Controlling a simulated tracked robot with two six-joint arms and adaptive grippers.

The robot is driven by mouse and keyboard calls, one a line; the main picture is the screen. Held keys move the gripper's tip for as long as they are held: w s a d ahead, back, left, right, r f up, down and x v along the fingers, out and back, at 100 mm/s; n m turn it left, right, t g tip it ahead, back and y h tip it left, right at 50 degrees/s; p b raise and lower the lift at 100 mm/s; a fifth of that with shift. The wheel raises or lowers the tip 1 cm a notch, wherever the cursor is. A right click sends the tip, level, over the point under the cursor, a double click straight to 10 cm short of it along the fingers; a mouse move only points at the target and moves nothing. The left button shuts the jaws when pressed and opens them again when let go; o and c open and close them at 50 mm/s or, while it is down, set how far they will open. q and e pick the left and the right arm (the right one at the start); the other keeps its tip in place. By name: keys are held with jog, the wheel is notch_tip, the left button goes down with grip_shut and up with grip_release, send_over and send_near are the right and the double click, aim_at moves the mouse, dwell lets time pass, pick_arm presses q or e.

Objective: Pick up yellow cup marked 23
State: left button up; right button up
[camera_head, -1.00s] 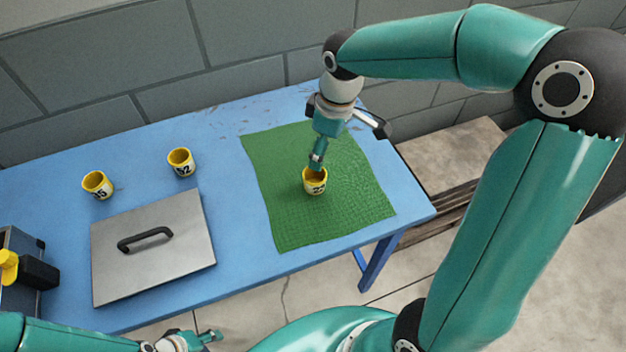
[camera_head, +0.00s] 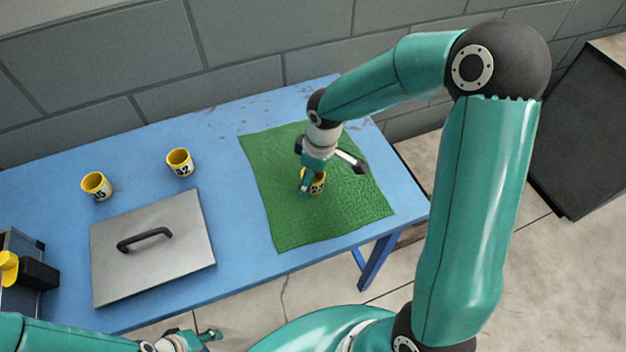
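The yellow cup marked 23 (camera_head: 318,187) stands on the green mat (camera_head: 345,212). Its number is partly covered. My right gripper (camera_head: 309,180) points down at it, with one teal finger in front of the cup's left side. My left gripper (camera_head: 206,338) is low at the bottom edge, away from the cups, and partly cut off. Its opening does not show clearly.
Two other yellow cups, one marked 52 (camera_head: 180,163) and one ending in 5 (camera_head: 97,187), stand on the blue table (camera_head: 240,215) at left. A grey metal plate with a black handle (camera_head: 150,265) lies in front of them. A grey block wall (camera_head: 270,45) runs behind.

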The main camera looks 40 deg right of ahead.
jog(key=c, duration=1.3)
jog(key=shift+r, duration=0.2)
